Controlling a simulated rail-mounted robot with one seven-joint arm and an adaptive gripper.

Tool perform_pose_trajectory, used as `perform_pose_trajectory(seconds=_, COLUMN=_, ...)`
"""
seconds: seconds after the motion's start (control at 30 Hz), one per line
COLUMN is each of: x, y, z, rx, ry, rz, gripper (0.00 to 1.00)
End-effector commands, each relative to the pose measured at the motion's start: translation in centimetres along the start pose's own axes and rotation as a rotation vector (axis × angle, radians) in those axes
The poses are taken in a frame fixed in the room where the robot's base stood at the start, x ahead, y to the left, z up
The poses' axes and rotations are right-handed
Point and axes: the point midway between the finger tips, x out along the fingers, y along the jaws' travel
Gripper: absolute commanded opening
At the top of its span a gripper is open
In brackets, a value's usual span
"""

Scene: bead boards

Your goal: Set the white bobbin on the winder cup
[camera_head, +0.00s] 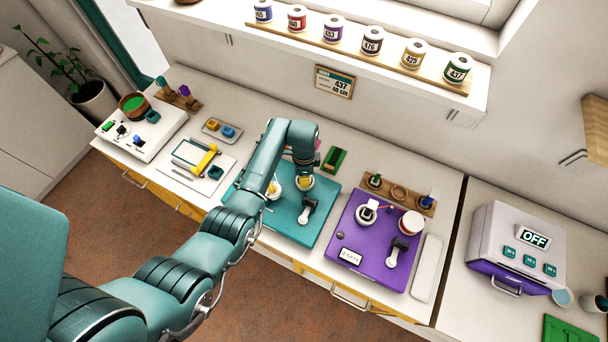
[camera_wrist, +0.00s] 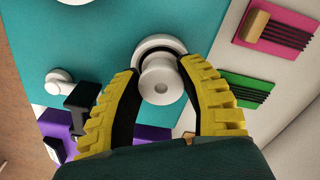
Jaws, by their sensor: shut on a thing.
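The white bobbin (camera_wrist: 158,83) is between the two yellow fingers of my gripper (camera_wrist: 163,105), which is shut on it. In the wrist view the bobbin covers the middle of a white round cup with a dark ring (camera_wrist: 158,43) on the teal board (camera_wrist: 100,40). I take this for the winder cup. I cannot tell whether the bobbin touches it or is just above. In the head view my gripper (camera_head: 304,181) is over the back right of the teal board (camera_head: 291,228), and my arm hides part of the board.
A black-handled crank (camera_head: 308,208) stands on the teal board's front part. A purple board (camera_head: 376,250) with a white spool (camera_head: 411,223) is to the right. A green card (camera_head: 335,160) lies behind. Numbered spools (camera_head: 372,41) line a shelf above.

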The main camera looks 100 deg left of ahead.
Motion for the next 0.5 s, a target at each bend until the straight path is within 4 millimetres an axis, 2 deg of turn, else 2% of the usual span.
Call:
perform_pose_trajectory(seconds=0.47, x=0.05, y=0.0, z=0.0, rx=0.0, ry=0.0, rz=0.0, gripper=0.21)
perform_pose_trajectory(seconds=0.5, x=0.05, y=0.0, z=0.0, rx=0.0, ry=0.0, rz=0.0, gripper=0.49)
